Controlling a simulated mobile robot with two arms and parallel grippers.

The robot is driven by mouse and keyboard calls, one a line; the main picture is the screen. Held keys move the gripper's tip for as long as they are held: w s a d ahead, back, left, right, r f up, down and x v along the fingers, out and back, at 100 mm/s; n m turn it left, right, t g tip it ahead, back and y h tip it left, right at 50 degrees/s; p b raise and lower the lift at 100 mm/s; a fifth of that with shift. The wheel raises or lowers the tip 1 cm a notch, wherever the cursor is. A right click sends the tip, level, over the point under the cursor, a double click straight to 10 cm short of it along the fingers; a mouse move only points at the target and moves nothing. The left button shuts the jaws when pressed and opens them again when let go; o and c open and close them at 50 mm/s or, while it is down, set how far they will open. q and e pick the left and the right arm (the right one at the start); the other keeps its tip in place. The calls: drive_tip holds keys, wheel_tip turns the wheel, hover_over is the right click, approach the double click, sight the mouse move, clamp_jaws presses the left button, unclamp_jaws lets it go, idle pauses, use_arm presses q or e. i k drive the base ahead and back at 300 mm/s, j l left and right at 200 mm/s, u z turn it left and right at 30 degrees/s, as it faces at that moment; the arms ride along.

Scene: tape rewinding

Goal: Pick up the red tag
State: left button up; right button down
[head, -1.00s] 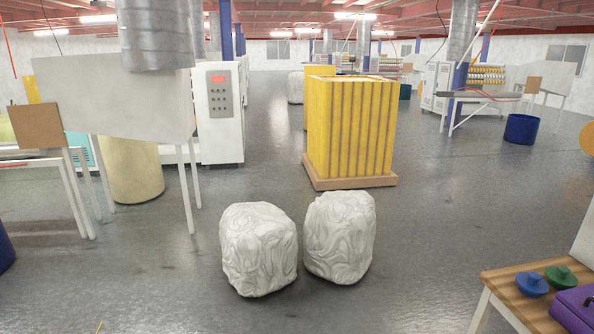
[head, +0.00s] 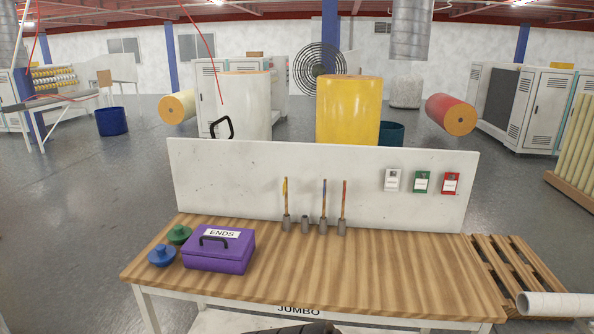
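The red tag (head: 451,183) hangs on the white upright board (head: 240,185) behind the wooden table, near the board's right end. It has a pale label on it. A green tag (head: 421,182) and a white tag (head: 392,180) hang in a row to its left. Neither of my grippers is in view.
The wooden table (head: 370,270) holds a purple box (head: 218,262) marked ENDS, blue (head: 161,257) and green (head: 179,235) knobbed pieces, and several small metal holders, some with thin sticks. The tabletop's right half is clear. A slatted pallet (head: 505,255) stands at the right.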

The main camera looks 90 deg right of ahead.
sight(449, 187)
drive_tip(key=z, duration=3.75)
drive_tip(key=i+l, duration=0.25)
drive_tip(key=i+l+u, duration=0.15)
drive_tip(key=l, duration=0.3)
drive_tip(key=i+l, duration=0.35)
drive_tip(key=l+u, duration=0.05)
